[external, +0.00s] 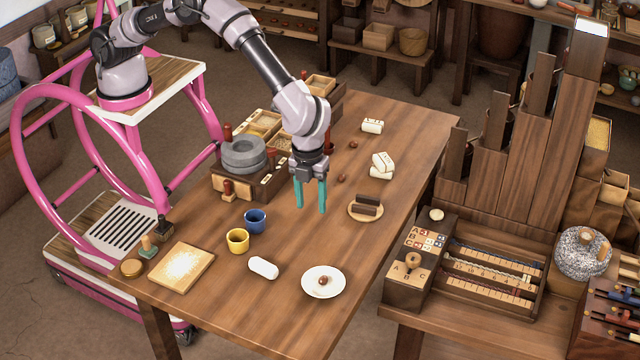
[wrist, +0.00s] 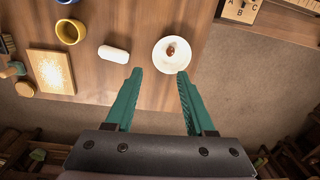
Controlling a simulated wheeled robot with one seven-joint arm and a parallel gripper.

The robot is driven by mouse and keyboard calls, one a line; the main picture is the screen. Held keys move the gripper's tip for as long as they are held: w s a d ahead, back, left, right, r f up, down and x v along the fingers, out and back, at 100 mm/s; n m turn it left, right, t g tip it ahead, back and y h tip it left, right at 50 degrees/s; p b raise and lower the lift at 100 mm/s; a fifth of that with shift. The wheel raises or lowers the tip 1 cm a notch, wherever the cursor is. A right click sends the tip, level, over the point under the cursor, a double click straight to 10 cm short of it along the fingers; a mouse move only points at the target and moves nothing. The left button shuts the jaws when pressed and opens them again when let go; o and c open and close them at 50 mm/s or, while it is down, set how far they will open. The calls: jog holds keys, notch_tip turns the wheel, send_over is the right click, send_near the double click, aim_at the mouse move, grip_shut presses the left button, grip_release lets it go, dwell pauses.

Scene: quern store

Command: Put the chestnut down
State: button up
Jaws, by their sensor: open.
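A brown chestnut (external: 323,281) lies on a white plate (external: 308,289) near the front edge of the wooden table. The chestnut (wrist: 171,51) and the plate (wrist: 160,57) also show in the wrist view, beyond my fingertips. My gripper (external: 311,208) has teal fingers spread apart with nothing between them. It hangs above the table, behind the plate in the external view. In the wrist view my gripper (wrist: 160,72) is open and empty. Two small brown round things, perhaps also chestnuts, lie farther back: one (external: 340,177) and another (external: 353,145).
A white roll-shaped object (external: 263,268), a yellow cup (external: 237,241) and a blue cup (external: 255,222) stand left of the plate. A round board with dark bars (external: 366,207) lies to the right. A grey stone quern (external: 243,157) and trays are behind left.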

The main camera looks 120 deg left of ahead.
jog(key=s+a+r+n+t, duration=0.15)
jog(key=s+a+r, duration=0.35)
jog(key=r, duration=0.5)
jog(key=s+a+r+n+t+y, duration=0.1)
jog(key=s+a+r+n, duration=0.15)
jog(key=s+r, duration=0.55)
jog(key=s+a+r+n+t, duration=0.15)
jog(key=s+a+r, duration=0.3)
jog(key=r, duration=0.85)
jog(key=s+a+r+n+t, duration=0.1)
jog(key=s+a+r+n, duration=0.15)
jog(key=s, duration=0.55)
jog(key=s+a+r+n, duration=0.1)
jog(key=s+a+r, duration=0.2)
jog(key=s, duration=0.4)
jog(key=s+a+f+n+t, duration=0.1)
jog(key=s+n, duration=0.1)
jog(key=s, duration=0.5)
jog(key=s+a+f+n, duration=0.1)
jog(key=s+a+n, duration=0.1)
jog(key=s, duration=0.5)
jog(key=shift+s+a+f+t+y, duration=0.25)
jog(key=shift+a+f+t+y, duration=0.05)
jog(key=shift+t+y, duration=0.1)
jog(key=shift+o, duration=0.9)
